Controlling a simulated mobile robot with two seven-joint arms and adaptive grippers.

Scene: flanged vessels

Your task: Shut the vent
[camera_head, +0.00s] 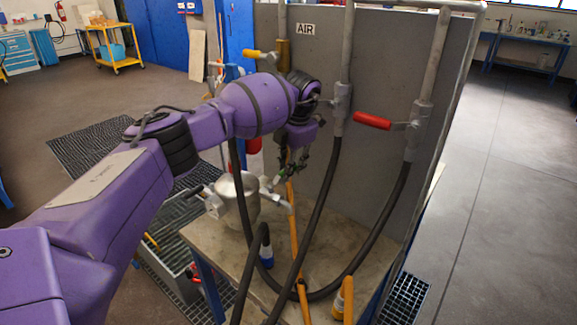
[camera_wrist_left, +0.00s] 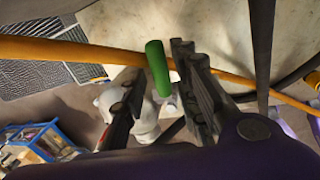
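My left gripper (camera_head: 286,172) reaches down in front of the grey panel, above the workbench and just right of a pale metal vessel (camera_head: 238,196). In the left wrist view its two dark fingers (camera_wrist_left: 155,72) are apart. A green handle (camera_wrist_left: 157,67) shows between them, with a visible space to the right finger; I cannot tell whether it touches the left one. The pale vessel (camera_wrist_left: 145,122) lies below, partly hidden by the left finger. No label shows which fitting is the vent. My right gripper is not in view.
A yellow-orange hose (camera_wrist_left: 60,50) crosses close by. Black hoses (camera_head: 325,185) hang from pipes on the grey panel (camera_head: 385,70), which carries a red valve handle (camera_head: 372,120) and a yellow one (camera_head: 258,54). The workbench top (camera_head: 345,240) has bare room at right.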

